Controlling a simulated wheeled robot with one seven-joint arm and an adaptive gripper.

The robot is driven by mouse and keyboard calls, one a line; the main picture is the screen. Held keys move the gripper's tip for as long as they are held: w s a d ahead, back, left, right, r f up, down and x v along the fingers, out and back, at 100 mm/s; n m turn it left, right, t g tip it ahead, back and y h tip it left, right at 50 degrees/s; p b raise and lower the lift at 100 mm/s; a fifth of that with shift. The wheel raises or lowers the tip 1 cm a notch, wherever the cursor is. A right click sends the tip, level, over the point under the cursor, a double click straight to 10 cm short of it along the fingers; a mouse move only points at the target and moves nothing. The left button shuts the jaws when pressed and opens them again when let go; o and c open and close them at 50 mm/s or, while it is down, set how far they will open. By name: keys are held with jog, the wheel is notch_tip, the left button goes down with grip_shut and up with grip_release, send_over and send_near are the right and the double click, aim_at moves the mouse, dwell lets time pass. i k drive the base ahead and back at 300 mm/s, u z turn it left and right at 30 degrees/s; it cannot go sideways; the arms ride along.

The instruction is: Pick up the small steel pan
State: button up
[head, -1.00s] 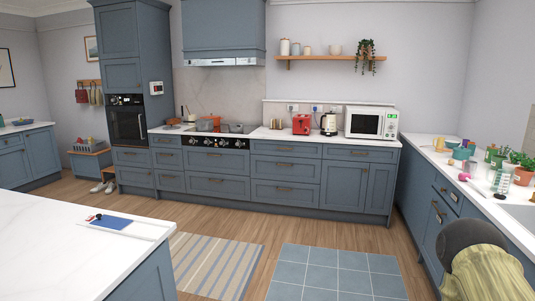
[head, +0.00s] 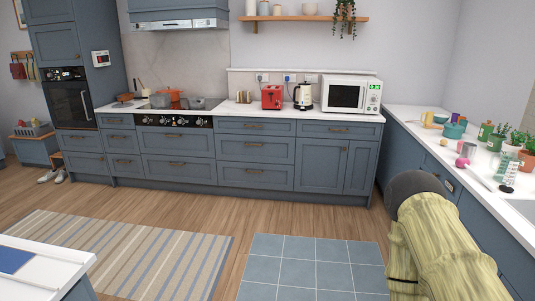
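A small grey pan (head: 160,101), which looks like steel, sits on the black hob (head: 205,104) on the back counter, far off to the left. An orange pot (head: 173,95) stands right beside it and partly behind it. The pan is small at this distance, and I cannot make out its handle. My arm shows at the lower right, but my gripper is not in view.
A striped rug (head: 120,255) and a blue tiled mat (head: 310,265) lie on the wooden floor. A white worktop corner (head: 50,265) juts in at lower left. A right-hand counter (head: 400,118) holds pots and plants. The floor before the drawers is clear.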

aim_at(195, 102)
jog(key=u, duration=0.15)
jog(key=i, duration=1.65)
jog(key=u, duration=0.55)
jog(key=i, duration=1.8)
jog(key=u, duration=0.6)
jog(key=i, duration=1.65)
jog(key=u, duration=0.25)
